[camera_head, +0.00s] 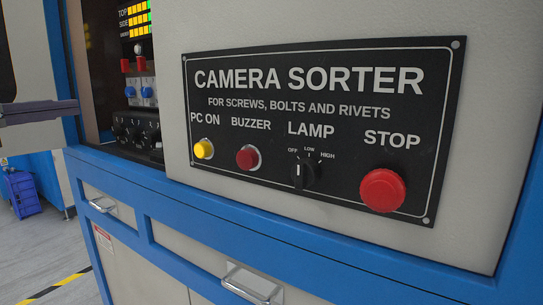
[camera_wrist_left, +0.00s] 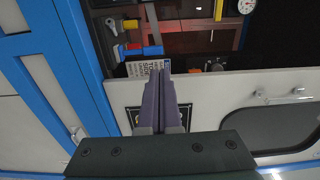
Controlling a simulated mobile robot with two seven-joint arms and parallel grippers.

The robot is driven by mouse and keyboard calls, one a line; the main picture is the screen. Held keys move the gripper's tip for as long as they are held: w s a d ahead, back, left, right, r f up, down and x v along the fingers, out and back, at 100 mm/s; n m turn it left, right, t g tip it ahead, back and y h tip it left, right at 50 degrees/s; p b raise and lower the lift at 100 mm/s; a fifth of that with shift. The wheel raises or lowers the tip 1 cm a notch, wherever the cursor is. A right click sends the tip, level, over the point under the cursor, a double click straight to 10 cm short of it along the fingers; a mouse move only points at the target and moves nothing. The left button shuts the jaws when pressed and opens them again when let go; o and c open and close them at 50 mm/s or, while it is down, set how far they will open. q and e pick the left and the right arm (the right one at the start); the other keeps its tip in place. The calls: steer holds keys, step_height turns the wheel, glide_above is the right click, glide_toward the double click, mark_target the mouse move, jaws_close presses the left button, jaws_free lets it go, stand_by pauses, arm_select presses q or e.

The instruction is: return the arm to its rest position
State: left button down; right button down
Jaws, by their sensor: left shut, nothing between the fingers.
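My left gripper (camera_head: 76,107) enters at the left edge of the head view, with its grey fingers pointing right. In the left wrist view its fingers (camera_wrist_left: 161,75) lie together, shut and empty. In the head view it is left of the camera sorter's black control panel (camera_head: 320,150), apart from it. The panel carries a yellow PC ON button (camera_head: 203,149), a red BUZZER button (camera_head: 248,157), a LAMP knob (camera_head: 302,174) and a large red STOP button (camera_head: 382,190). The fingers hide part of the panel in the left wrist view. My right gripper is not in view.
The blue-framed cabinet (camera_head: 180,205) has drawers with metal handles (camera_head: 252,284). An open recess with switches and dark knobs (camera_head: 137,130) lies behind the fingertips.

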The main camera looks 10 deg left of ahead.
arm_select(q)
steer(key=s+d+f+n+g+y+p, duration=0.1)
steer(key=s+d+f+n+y+p, duration=0.1)
steer(key=d+f+n+y+p, duration=0.25)
steer(key=s+d+f+n+y+p, duration=0.1)
steer(key=s+d+n+y+p, duration=0.15)
steer(key=d+n+p, duration=0.4)
steer(key=s+d+n+g+p, duration=0.3)
steer(key=s+g, duration=0.1)
steer(key=s, duration=0.5)
steer(key=s+d+n+g+p, duration=0.2)
steer(key=s+d+n+g, duration=0.2)
steer(key=s, duration=0.5)
steer(key=s+d+n+g+p, duration=0.3)
steer(key=s+g, duration=0.1)
steer(key=s, duration=0.5)
step_height(320, 180, up, 37)
steer(key=p, duration=3.7)
steer(key=shift+s+r, duration=0.15)
steer(key=shift+r, duration=0.05)
